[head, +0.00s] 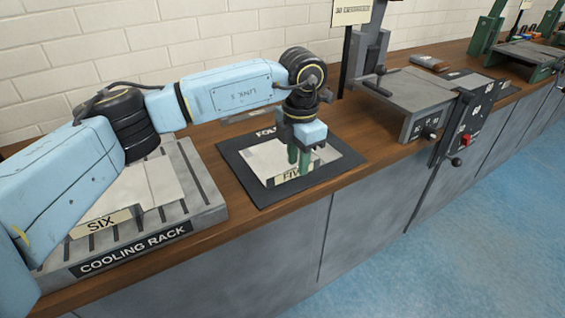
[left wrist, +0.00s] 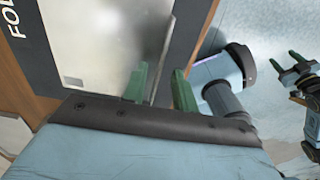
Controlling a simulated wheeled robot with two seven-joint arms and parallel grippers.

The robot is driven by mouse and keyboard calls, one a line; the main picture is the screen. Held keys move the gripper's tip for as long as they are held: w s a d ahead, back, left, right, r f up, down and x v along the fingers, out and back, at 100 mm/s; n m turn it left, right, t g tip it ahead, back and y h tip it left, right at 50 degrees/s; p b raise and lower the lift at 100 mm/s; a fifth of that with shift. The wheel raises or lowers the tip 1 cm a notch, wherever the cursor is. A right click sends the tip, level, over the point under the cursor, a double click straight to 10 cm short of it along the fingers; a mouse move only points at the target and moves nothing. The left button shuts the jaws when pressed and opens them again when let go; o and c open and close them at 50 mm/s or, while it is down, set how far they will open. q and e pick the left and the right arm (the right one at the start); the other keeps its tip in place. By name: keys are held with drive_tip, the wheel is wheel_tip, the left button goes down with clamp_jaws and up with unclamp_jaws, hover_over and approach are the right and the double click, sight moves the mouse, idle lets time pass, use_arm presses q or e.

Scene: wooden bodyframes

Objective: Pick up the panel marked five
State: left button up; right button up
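The panel marked five (head: 263,160) is a pale metal sheet lying on a black-bordered mat (head: 262,196) lettered "FOL…", partly hidden by my gripper. Its FIVE label shows along the near edge. My left gripper (head: 299,162) points down over the panel's near part, its green fingers in front of the sheet. In the left wrist view the panel (left wrist: 105,45) has a thin upright edge that runs between the two fingers (left wrist: 160,80), with gaps on both sides. My right gripper (left wrist: 287,62) shows at the right there, its green fingers apart and empty.
A cooling rack (head: 205,198) at left holds a panel marked six (head: 160,185), partly behind my left arm. A grey machine (head: 415,90) with levers stands on the bench to the right. More green equipment (head: 525,55) is further back. The blue floor (head: 460,240) is clear.

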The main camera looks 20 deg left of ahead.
use_arm(q)
wheel_tip(320, 180, down, 2)
clamp_jaws()
idle(0.3)
drive_tip(key=shift+r, duration=0.15)
